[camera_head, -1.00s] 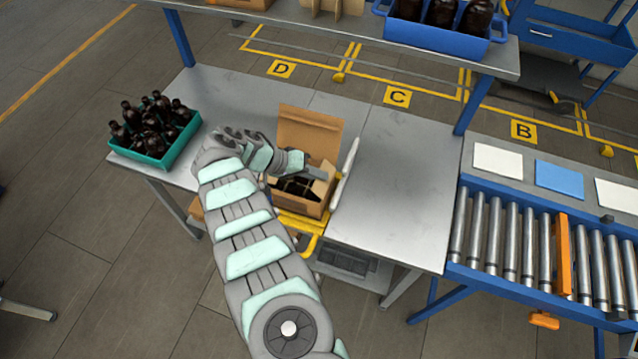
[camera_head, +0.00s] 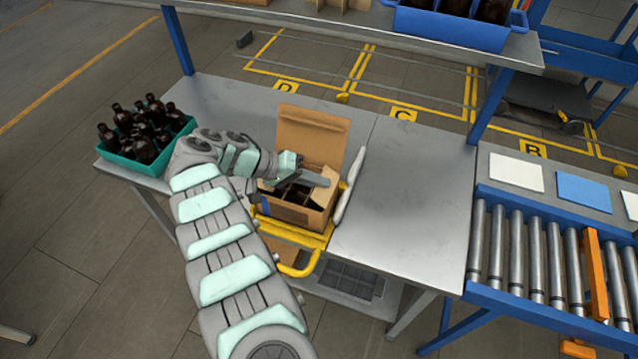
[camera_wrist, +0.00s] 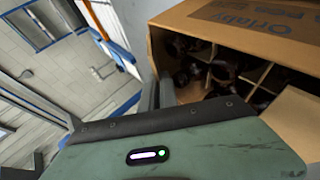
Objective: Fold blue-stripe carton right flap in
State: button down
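The open cardboard carton (camera_head: 290,213) sits on a yellow stand at the table's front edge, with a blue mark on its front left. Dark bottles and cardboard dividers show inside it. Its back flap (camera_head: 312,136) stands upright. The right flap (camera_head: 328,190) appears raised at the right side, partly hidden by my gripper. My gripper (camera_head: 318,179) reaches in from the left over the carton, its tip near that flap; contact is unclear.
A teal crate (camera_head: 118,158) of dark bottles stands at the left. A white padded piece (camera_head: 350,187) is close to the carton's right side. The grey table (camera_head: 405,200) is clear further right, before the roller conveyor (camera_head: 535,255). A shelf with a blue bin (camera_head: 450,28) is overhead.

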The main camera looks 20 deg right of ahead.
jog(key=c, duration=1.6)
grip_release()
jog(key=p, duration=0.3)
jog(key=shift+r, duration=0.35)
